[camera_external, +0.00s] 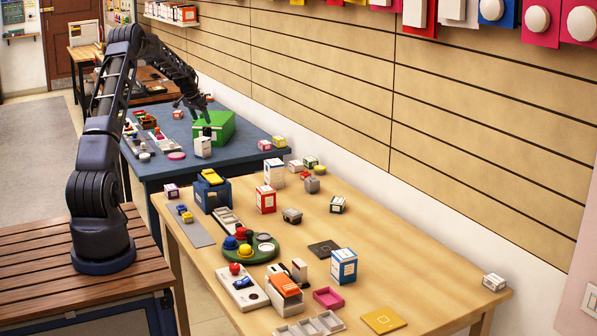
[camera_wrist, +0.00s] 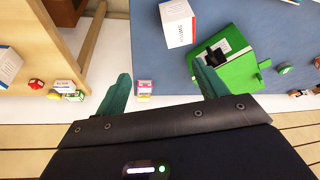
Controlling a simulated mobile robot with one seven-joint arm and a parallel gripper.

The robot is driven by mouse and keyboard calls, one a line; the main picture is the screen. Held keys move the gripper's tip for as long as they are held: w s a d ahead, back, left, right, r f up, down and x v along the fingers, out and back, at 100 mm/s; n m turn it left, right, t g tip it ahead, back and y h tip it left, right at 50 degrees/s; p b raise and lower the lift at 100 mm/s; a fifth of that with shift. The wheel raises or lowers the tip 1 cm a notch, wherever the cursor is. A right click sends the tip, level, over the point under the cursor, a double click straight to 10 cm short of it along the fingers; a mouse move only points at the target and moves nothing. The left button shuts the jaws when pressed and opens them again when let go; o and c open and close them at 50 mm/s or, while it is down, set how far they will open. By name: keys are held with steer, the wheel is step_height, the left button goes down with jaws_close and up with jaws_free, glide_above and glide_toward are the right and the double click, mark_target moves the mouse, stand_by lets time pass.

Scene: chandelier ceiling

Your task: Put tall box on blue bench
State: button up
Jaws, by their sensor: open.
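The blue bench (camera_external: 180,172) stands behind the wooden table; its blue top (camera_wrist: 290,25) fills the right of the wrist view. Several upright boxes could be the tall box, and I cannot tell which is meant. On the wooden table are a white-and-blue box (camera_external: 274,174), a red-and-white box (camera_external: 266,200) and a blue-and-white box (camera_external: 344,268). A white box (camera_external: 203,148) stands on the blue bench, also in the wrist view (camera_wrist: 178,22). My gripper (camera_external: 201,117) is over the bench near a green container (camera_external: 222,126). In the wrist view its fingers (camera_wrist: 163,88) are apart and empty.
A small pink-and-yellow box (camera_wrist: 144,88) shows between the fingers. Small boxes (camera_external: 279,142) sit at the bench's right corner. A blue holder (camera_external: 211,192), green round tray (camera_external: 263,254) and loose blocks crowd the wooden table (camera_external: 420,270). A slatted wall runs behind both.

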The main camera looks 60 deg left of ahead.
steer(key=w+d+r+m, duration=0.1)
steer(key=d+r, duration=0.6)
steer(key=d, duration=0.5)
steer(key=w+d+r, duration=0.1)
steer(key=d+r, duration=0.6)
steer(key=d, duration=0.4)
steer(key=w+d+r+m, duration=0.1)
steer(key=d+r, duration=0.6)
steer(key=d, duration=0.5)
steer(key=s+d+r, duration=0.2)
steer(key=s+d, duration=0.4)
steer(key=d, duration=0.3)
steer(key=s+d+r+m, duration=0.1)
steer(key=s+d+r, duration=0.1)
steer(key=s+d, duration=0.5)
steer(key=s+d+r, duration=0.2)
steer(key=s+d, duration=0.2)
steer(key=d, duration=0.7)
steer(key=s+d+f, duration=0.2)
steer(key=s+d, duration=0.3)
steer(key=s, duration=0.4)
steer(key=s+d+f+m+h, duration=0.1)
steer(key=s+d+f, duration=0.2)
steer(key=s, duration=0.7)
steer(key=shift+d+t+h, duration=0.3)
steer(key=shift+d, duration=0.9)
